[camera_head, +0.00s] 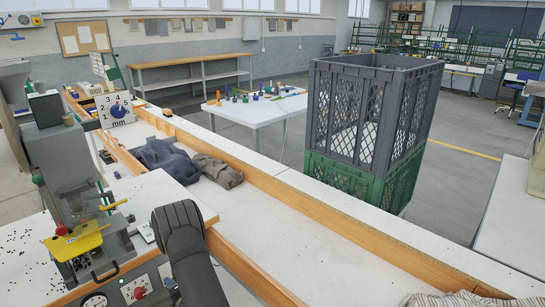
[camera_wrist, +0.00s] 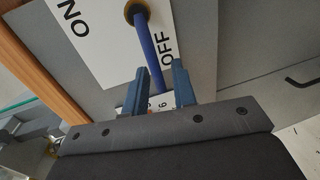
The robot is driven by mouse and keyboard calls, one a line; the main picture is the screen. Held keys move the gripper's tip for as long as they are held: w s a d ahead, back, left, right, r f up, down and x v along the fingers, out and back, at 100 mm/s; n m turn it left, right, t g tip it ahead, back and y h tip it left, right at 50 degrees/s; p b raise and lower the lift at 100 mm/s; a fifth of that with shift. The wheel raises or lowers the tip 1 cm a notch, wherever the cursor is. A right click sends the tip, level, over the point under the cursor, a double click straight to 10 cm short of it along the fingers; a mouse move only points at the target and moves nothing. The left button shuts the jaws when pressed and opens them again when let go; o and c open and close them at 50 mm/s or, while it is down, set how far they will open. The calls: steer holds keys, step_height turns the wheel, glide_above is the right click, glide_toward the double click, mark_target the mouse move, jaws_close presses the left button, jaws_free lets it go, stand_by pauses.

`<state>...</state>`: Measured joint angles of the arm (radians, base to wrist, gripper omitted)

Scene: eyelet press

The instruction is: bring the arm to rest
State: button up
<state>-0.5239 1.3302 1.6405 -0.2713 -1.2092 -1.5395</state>
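In the wrist view my gripper (camera_wrist: 161,72) has two blue fingers standing apart with a gap between them. A blue lever (camera_wrist: 146,50) runs from a brass-coloured hub down into that gap. Bare space shows beside the lever there; whether either finger touches it I cannot tell. The white plate (camera_wrist: 100,45) behind the lever reads ON and OFF, and the lever's lower end lies beside OFF. In the head view my dark arm is at the bottom, close to the eyelet press (camera_head: 70,180); my fingers are not visible there.
A white-topped bench (camera_head: 245,205) with wooden edging carries dark and brown cloths (camera_head: 168,160). A dial plate (camera_head: 117,110) marked in mm stands at its far left. Stacked grey and green crates (camera_head: 365,120) stand beyond it. Small dark bits lie scattered near the press.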

steer(key=shift+w+a+r+m, duration=0.2)
steer(key=shift+r+m, duration=0.25)
steer(key=shift+m, duration=0.35)
steer(key=o, duration=1.6)
steer(key=shift+s, duration=0.1)
steer(key=shift+o, duration=0.2)
steer(key=s+a+m, duration=0.2)
steer(key=s, duration=0.1)
steer(key=s+a+f, duration=0.1)
steer(key=shift+s+m+y, duration=0.4)
steer(key=s+f+m+t, duration=0.2)
steer(key=s+m, duration=1.2)
steer(key=s, duration=1.1)
steer(key=x, duration=1)
steer(key=shift+a+y, duration=0.3)
steer(key=shift+y, duration=0.1)
